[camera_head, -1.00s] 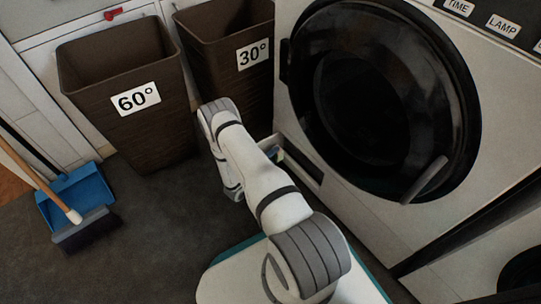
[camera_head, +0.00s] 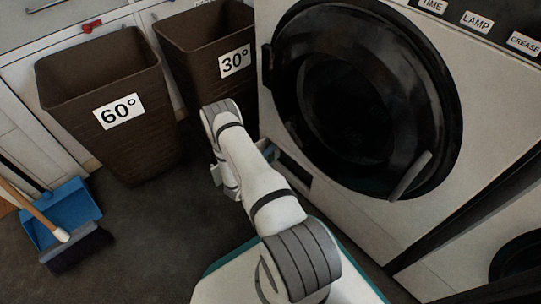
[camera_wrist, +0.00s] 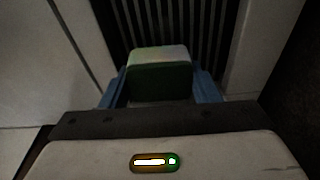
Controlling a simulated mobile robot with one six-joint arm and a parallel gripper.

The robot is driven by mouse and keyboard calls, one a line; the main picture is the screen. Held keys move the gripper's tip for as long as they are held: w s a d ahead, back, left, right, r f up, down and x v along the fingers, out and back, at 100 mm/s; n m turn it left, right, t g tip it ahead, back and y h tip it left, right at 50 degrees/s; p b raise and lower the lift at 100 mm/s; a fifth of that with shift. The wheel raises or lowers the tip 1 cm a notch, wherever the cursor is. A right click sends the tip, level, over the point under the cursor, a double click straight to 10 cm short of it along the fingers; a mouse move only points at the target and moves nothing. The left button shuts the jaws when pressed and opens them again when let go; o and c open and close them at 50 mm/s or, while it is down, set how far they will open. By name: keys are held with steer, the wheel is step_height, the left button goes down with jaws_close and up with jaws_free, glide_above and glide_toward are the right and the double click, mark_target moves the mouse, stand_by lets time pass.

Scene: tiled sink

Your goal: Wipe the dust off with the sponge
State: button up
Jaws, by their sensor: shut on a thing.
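In the wrist view, my gripper (camera_wrist: 160,88) is shut on a sponge (camera_wrist: 158,74) with a green side and a paler top. Its blue fingers press the sponge from left and right. Just beyond the sponge is a dark grille (camera_wrist: 182,22) with upright slats. I cannot tell whether the sponge touches it. No dust can be made out clearly. In the head view, my arm reaches toward the low opening (camera_head: 296,172) at the machine's lower left. My fingers are mostly hidden there.
A machine with a round black door (camera_head: 365,100) stands at right. Two brown baskets, marked 60° (camera_head: 115,140) and 30° (camera_head: 215,75), stand on the left. A blue dustpan (camera_head: 62,215) and a brush (camera_head: 75,248) lie at far left. Dark floor between is clear.

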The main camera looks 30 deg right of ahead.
steer(key=shift+x, duration=1)
steer(key=shift+s, duration=0.25)
steer(key=s, duration=0.2)
steer(key=s+p, duration=0.1)
steer(key=shift+s+d, duration=0.4)
steer(key=shift+w, duration=0.1)
steer(key=shift+w+a+b, duration=0.1)
steer(key=shift+w+b, duration=0.3)
steer(key=shift+w, duration=0.6)
steer(key=shift+w+r, duration=0.1)
steer(key=shift+w, duration=0.95)
steer(key=shift+c, duration=0.3)
steer(key=shift+a, duration=0.1)
